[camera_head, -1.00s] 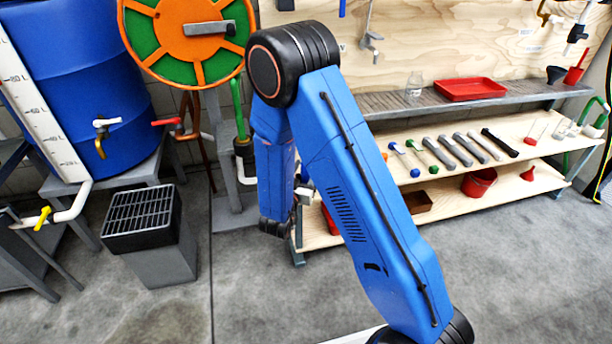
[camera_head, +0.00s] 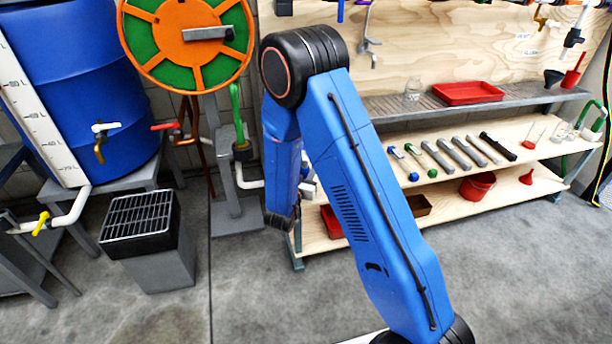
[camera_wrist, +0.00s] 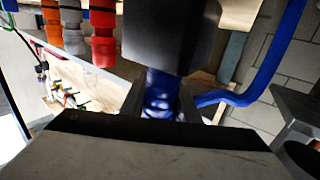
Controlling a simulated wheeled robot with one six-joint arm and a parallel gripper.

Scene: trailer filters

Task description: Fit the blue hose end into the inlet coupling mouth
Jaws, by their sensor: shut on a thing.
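In the wrist view my gripper (camera_wrist: 160,104) is shut on a ribbed blue piece, the blue hose end (camera_wrist: 160,90). A blue hose (camera_wrist: 272,58) bends down at the right and runs in towards the gripper. A large dark block (camera_wrist: 170,38) stands directly beyond the held end and covers its far part. I cannot tell whether this block is the inlet coupling, or whether the hose end touches or enters it. No coupling mouth shows clearly. In the head view my own blue arm hides the gripper and most of what it holds.
Grey, orange and red fittings (camera_wrist: 102,38) hang close by at the upper left of the wrist view. The head view shows a blue drum (camera_head: 75,70), an orange and green reel (camera_head: 160,62), a grated grey bin (camera_head: 145,240) and a tool shelf (camera_head: 450,195). Open floor lies in front.

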